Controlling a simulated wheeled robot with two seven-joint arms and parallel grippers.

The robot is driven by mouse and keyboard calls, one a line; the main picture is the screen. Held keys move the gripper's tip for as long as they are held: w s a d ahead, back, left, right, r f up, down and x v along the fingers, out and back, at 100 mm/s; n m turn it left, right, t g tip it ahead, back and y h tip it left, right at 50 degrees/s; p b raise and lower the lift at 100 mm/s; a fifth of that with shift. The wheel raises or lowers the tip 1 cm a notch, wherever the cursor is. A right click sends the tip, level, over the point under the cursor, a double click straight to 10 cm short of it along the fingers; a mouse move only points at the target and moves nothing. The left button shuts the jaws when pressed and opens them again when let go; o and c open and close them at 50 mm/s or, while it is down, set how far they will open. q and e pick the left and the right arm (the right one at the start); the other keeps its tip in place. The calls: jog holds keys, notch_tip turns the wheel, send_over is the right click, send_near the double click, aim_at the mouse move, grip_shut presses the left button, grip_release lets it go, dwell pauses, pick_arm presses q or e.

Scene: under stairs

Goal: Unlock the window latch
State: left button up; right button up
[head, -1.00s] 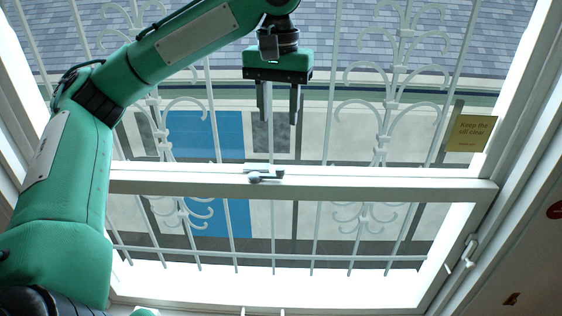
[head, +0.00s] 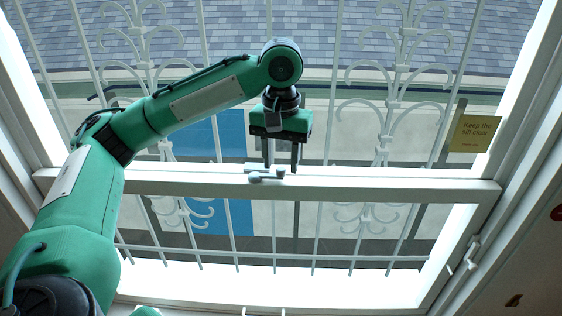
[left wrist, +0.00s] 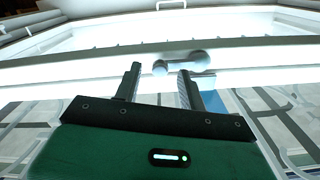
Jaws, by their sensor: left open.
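The window latch (head: 266,176) is a small grey lever with a rounded knob, mounted on the white middle rail (head: 390,188) of the window. Its lever lies roughly along the rail. My left gripper (head: 281,169) is open, fingers pointing down, just above the latch in the head view. In the left wrist view the two fingertips (left wrist: 160,70) are apart, and the latch (left wrist: 182,63) shows just beyond and between them. I cannot tell whether a finger touches it. My right gripper is not in view.
White scrolled bars (head: 385,120) stand behind the glass. A yellow sign (head: 473,133) reading "Keep the sill clear" is at the right. A white handle (head: 466,257) sits on the lower right frame. The rail is otherwise bare.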

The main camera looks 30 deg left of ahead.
pick_arm(q)
jog(key=shift+f, duration=0.75)
grip_shut()
